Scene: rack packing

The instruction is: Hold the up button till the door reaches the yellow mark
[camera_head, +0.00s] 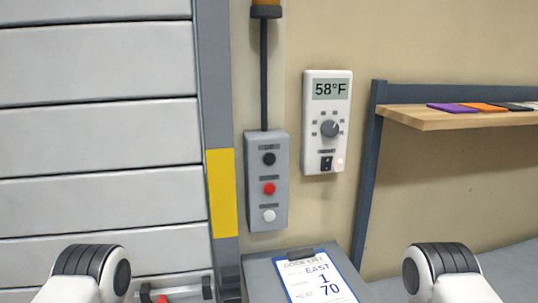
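The door (100,110) of pale horizontal panels fills the left side and runs down behind my arm parts; its bottom edge is not clearly visible. A yellow mark (222,192) is on the grey door post to its right. A grey control box (258,152) hangs on the wall beside the post. It has a black top button (269,159), a red middle button (269,188) and a white bottom button (268,216). Their small labels are too blurred to read. Nothing touches the buttons. Only white and black arm parts of mine show at the bottom; neither gripper is in view.
A white thermostat (328,120) reading 58°F, with a knob and a small switch, is right of the box. A clipboard (316,280) lies on a grey surface below. A wooden shelf (450,116) with coloured flat items juts out at right.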

